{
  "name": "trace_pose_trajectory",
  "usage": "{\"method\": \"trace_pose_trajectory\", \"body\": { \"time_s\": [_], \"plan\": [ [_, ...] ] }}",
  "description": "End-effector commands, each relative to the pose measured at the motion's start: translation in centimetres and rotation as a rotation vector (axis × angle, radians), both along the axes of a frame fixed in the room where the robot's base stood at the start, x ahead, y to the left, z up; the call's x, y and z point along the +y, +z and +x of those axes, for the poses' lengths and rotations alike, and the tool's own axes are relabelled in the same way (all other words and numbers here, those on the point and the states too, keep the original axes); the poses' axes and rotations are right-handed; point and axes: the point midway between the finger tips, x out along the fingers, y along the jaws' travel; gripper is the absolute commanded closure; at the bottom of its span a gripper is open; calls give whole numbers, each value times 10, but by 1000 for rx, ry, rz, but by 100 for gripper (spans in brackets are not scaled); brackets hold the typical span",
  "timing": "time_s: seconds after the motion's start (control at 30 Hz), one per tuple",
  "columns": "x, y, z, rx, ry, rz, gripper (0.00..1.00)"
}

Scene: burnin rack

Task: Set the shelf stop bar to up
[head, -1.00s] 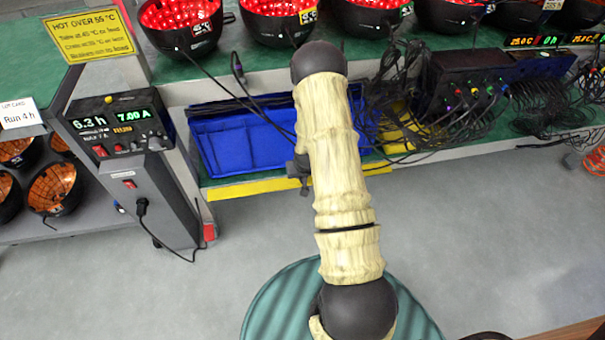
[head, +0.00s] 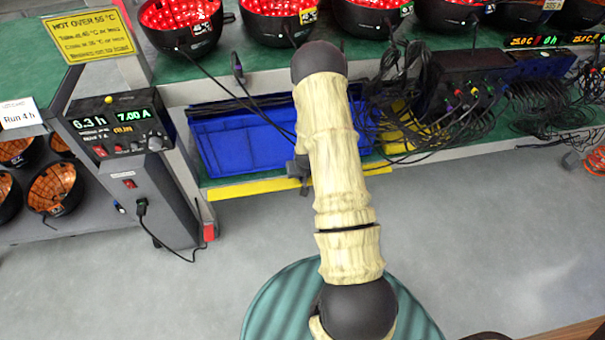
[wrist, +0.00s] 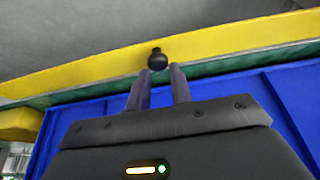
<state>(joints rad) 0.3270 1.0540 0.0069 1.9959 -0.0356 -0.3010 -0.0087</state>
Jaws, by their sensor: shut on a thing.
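The shelf stop bar (head: 255,186) is a long yellow bar along the front edge of the lower shelf, in front of and below the blue bin. In the wrist view the yellow bar (wrist: 90,70) crosses the top of the picture and bears a small round black knob (wrist: 157,60). My gripper (wrist: 161,72) has its two fingers at this knob, one on each side, shut on it. In the head view my arm covers part of the bar, and my fingertips are hidden.
A blue bin (head: 240,143) stands on the shelf just behind the bar. Black cables (head: 410,110) hang to the right of my arm. A control post (head: 150,180) with a lit display stands at left.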

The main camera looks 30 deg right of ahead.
Motion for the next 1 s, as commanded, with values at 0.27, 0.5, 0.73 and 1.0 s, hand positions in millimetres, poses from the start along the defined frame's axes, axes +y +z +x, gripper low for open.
{"method": "trace_pose_trajectory", "body": {
  "time_s": [0.27, 0.5, 0.73, 1.0],
  "plan": [
    [0, 0, 0, 1, 0, 0, 55],
    [0, 4, -1, 0, 0, 0, 55],
    [3, 32, -11, -1, 0, 0, 55],
    [9, 83, -31, -1, -1, 0, 55]
  ]
}}
